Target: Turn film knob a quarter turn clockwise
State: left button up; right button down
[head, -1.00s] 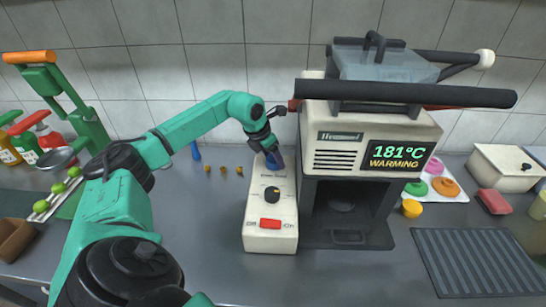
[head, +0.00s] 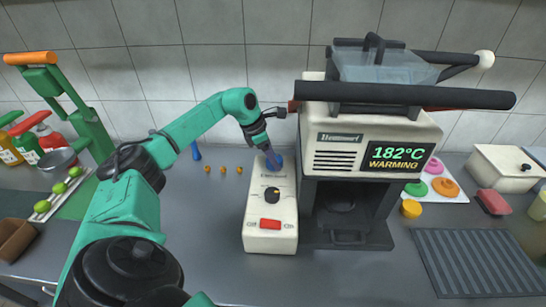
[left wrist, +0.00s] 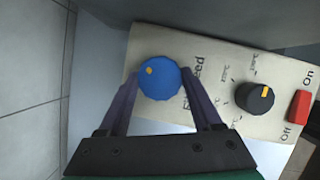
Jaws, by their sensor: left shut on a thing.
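The blue film knob (head: 278,163) sits at the far end of a cream control box (head: 256,222). In the left wrist view the blue knob (left wrist: 160,78) has an orange mark near its upper left edge, and the printed label beside it is partly covered. My left gripper (head: 271,158) reaches down to the knob from above. In the left wrist view its two fingers (left wrist: 158,88) stand on either side of the knob, shut on it. My right gripper is in neither view.
The box also carries a black knob (head: 272,194) and a red switch (head: 270,224). A machine reading 182°C WARMING (head: 396,156) stands just right of the box. Small orange pieces (head: 223,169) lie to the left. The counter in front of the box is clear.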

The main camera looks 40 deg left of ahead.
pick_arm(q)
jog(key=m, duration=0.2)
jog(key=m+h, duration=0.1)
jog(key=shift+w+r+m+g, duration=0.2)
jog(key=shift+m+g, duration=0.2)
jog(key=m+g, duration=0.1)
jog(key=m, duration=0.1)
jog(key=shift+a+m+h, duration=0.1)
jog(key=shift+m+h, duration=0.2)
jog(key=m+g, duration=0.1)
jog(key=m, duration=0.1)
jog(key=shift+w+f+m, duration=0.1)
jog(key=shift+w+m, duration=0.05)
jog(key=shift+m, duration=0.25)
jog(key=shift+m+g+b, duration=0.7)
jog(key=shift+m+b, duration=0.25)
jog(key=shift+m, duration=0.75)
jog(key=o, duration=1.4)
jog(key=shift+c, duration=0.2)
